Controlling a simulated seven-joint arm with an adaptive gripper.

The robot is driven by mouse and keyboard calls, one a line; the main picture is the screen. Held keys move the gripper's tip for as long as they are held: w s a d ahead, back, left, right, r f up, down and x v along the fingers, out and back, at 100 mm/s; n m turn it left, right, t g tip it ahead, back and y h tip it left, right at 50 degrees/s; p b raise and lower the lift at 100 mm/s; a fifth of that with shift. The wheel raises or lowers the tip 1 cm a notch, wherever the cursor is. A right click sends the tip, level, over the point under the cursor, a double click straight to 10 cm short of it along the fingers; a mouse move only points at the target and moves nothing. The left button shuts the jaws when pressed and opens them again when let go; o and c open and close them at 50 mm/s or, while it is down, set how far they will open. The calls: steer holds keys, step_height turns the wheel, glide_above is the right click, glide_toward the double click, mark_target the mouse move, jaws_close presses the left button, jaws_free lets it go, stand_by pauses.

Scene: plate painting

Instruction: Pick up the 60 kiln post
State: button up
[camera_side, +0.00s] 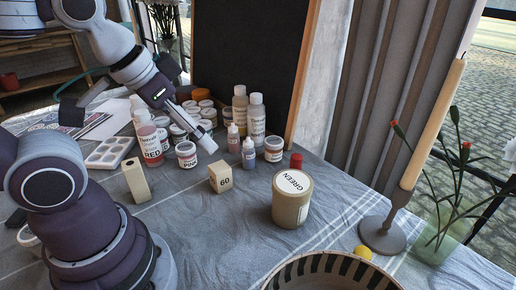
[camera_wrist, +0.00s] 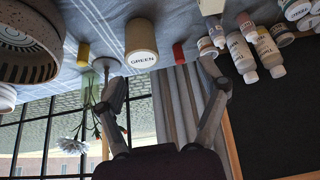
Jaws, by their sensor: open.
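The 60 kiln post (camera_side: 220,178) is a small beige block marked 60, standing on the grey-blue cloth near the middle of the side view. My gripper (camera_side: 205,142) is above and behind it in that view, close to the paint jars and apart from the post. In the wrist view my gripper (camera_wrist: 164,84) has its two fingers spread wide, with nothing held between them. A pale beige block (camera_wrist: 211,5) is cut off by the top edge of the wrist view; I cannot read a mark on it.
A GREEN tub (camera_side: 292,199) stands right of the post, with a red-topped item behind it. Another beige block (camera_side: 135,180) stands left. Bottles (camera_side: 256,120) and jars crowd behind. A striped bowl (camera_side: 333,262) is in front. Cloth around the post is clear.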

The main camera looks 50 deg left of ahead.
steer(key=n+g, duration=0.5)
steer(key=n, duration=1.1)
glide_above(219, 167)
steer(key=f, duration=0.8)
steer(key=shift+d+f, duration=0.15)
steer(key=shift+d, duration=0.15)
steer(key=shift+a+f+n+g, duration=0.15)
steer(key=shift+a+f+n, duration=0.15)
steer(key=shift+f, duration=0.25)
steer(key=shift+a+f+n+g, duration=0.2)
steer(key=shift+f+n, duration=0.1)
steer(key=shift+f, duration=0.2)
step_height(219, 167, down, 10)
steer(key=shift+d+f, duration=0.1)
steer(key=shift+d, duration=0.05)
steer(key=c, duration=1.3)
